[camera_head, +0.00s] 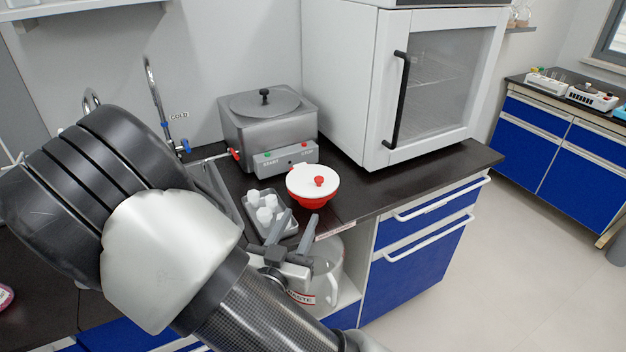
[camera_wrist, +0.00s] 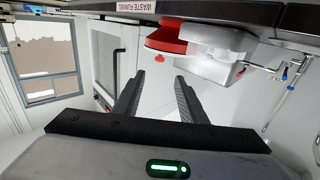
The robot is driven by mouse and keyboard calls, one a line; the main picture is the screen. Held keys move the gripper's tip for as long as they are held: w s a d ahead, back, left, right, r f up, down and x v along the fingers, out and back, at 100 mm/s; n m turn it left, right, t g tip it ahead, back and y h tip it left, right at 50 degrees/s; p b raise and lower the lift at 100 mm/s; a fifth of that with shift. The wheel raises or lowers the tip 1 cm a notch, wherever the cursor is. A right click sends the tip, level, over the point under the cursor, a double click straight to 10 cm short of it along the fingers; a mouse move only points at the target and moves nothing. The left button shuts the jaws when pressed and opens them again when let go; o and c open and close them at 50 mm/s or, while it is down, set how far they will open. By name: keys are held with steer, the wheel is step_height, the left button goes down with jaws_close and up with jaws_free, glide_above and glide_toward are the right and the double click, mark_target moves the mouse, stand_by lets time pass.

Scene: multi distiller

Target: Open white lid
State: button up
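The white lid (camera_head: 305,177) is round with a red knob (camera_head: 319,181). It sits on a red funnel (camera_head: 312,202) at the front edge of the dark bench. My gripper (camera_head: 301,214) is open and empty, just in front of the funnel and apart from it. Its grey fingers point toward the funnel. The wrist view is turned upside down: the red funnel (camera_wrist: 165,36) shows at the top centre beyond the open fingers (camera_wrist: 158,77), with the red knob (camera_wrist: 159,58) below it in the picture.
A grey tray (camera_head: 250,212) of white cups stands left of the funnel. A steel bath (camera_head: 262,125) is behind, and a tall glass-door cabinet (camera_head: 380,110) is at right. A white waste jug (camera_head: 330,262) stands below the bench edge. The bench has bare room right of the funnel.

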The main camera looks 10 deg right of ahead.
mark_target(318, 182)
steer(key=x, duration=1.6)
steer(key=shift+w+d+b, duration=0.1)
steer(key=shift+w+b, duration=0.05)
steer(key=shift+b, duration=0.25)
jaws_close()
